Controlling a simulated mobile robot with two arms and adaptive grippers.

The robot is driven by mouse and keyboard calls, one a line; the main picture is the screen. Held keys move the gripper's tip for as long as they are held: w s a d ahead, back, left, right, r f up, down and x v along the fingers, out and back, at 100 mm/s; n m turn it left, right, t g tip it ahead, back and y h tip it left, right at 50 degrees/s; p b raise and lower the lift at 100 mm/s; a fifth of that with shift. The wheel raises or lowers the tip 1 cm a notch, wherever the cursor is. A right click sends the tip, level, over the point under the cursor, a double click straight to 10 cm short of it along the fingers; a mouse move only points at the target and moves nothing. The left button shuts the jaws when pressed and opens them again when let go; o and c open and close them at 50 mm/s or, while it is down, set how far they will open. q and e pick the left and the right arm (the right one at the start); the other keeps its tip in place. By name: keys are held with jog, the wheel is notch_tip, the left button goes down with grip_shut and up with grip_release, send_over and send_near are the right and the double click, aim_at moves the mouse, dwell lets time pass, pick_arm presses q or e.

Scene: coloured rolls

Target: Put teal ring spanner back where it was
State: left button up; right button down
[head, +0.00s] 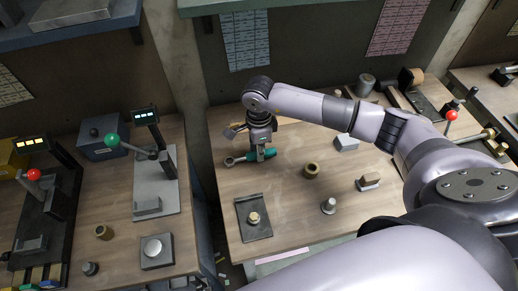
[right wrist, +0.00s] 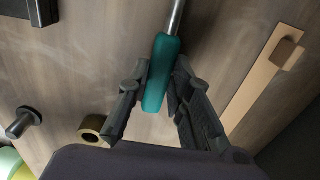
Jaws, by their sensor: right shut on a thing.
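The teal ring spanner has a teal handle (head: 268,154) and a grey metal ring end (head: 231,161) that points left in the head view. My right gripper (head: 259,152) is shut on the handle from above, over the back left part of the middle bench. In the right wrist view, the teal handle (right wrist: 160,75) lies between my two fingers and its metal shank (right wrist: 177,15) runs out of the top edge. I cannot tell whether the spanner touches the bench. My left gripper is not in view.
On the middle bench (head: 285,220), a brass ring (head: 311,171), a grey knob (head: 328,206) and a dark plate (head: 254,232) stand nearby. A wooden strip with a peg (right wrist: 255,92) shows in the right wrist view. A side bench with lever stations is at left.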

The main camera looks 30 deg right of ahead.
jog(key=shift+f+b, duration=0.95)
jog(key=shift+f, duration=0.1)
jog(key=c, duration=1.4)
grip_release()
jog(key=shift+o, duration=0.3)
jog(key=o, duration=0.5)
jog(key=shift+c, duration=0.2)
jog(key=shift+r, duration=0.1)
jog(key=shift+r+b, duration=0.5)
jog(key=shift+r, duration=2.4)
